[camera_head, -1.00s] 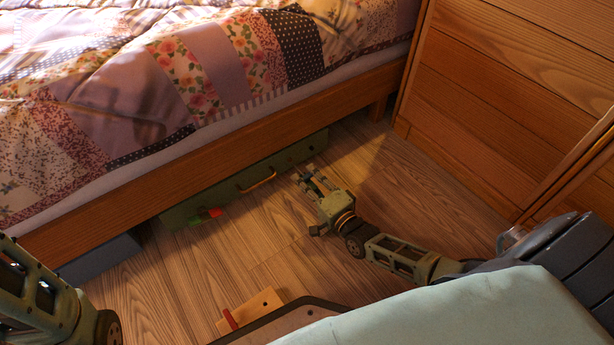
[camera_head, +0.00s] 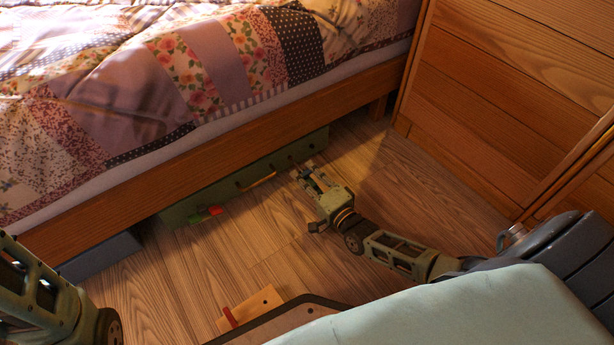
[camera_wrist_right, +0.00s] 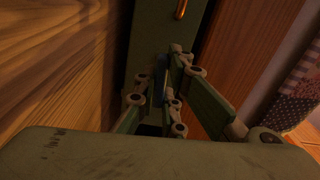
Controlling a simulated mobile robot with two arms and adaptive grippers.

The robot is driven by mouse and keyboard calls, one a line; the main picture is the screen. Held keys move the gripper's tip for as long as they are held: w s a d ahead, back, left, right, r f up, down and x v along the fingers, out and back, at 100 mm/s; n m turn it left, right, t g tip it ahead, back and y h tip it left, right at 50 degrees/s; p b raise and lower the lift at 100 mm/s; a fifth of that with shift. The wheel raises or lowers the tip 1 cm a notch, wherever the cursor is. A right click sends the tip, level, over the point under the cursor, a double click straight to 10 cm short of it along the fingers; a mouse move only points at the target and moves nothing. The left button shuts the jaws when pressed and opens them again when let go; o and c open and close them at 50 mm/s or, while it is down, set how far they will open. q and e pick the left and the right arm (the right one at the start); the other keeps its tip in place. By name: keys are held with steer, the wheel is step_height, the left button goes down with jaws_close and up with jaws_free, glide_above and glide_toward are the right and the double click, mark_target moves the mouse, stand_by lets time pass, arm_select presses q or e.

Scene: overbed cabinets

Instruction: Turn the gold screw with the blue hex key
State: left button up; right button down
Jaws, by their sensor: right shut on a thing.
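My right gripper (camera_head: 303,174) reaches over the floor to the front of the green box under the bed. In the right wrist view its fingers (camera_wrist_right: 166,78) are shut on a narrow blue thing (camera_wrist_right: 160,72), which looks like the blue hex key. Most of the key is hidden between the fingers, and its tip points toward the green face. I cannot make out the gold screw; the fingers may cover it. My left arm shows at the lower left of the head view, but its gripper is out of frame.
A wooden cabinet (camera_head: 480,110) stands right. A wooden block (camera_head: 252,308) lies at the bottom. Floor between is clear.

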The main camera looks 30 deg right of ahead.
steer(key=shift+w+a, duration=0.1)
steer(key=shift+w, duration=0.5)
steer(key=m, duration=0.3)
steer(key=shift+m, duration=0.3)
steer(key=m, duration=1.4)
steer(key=shift+n, duration=0.6)
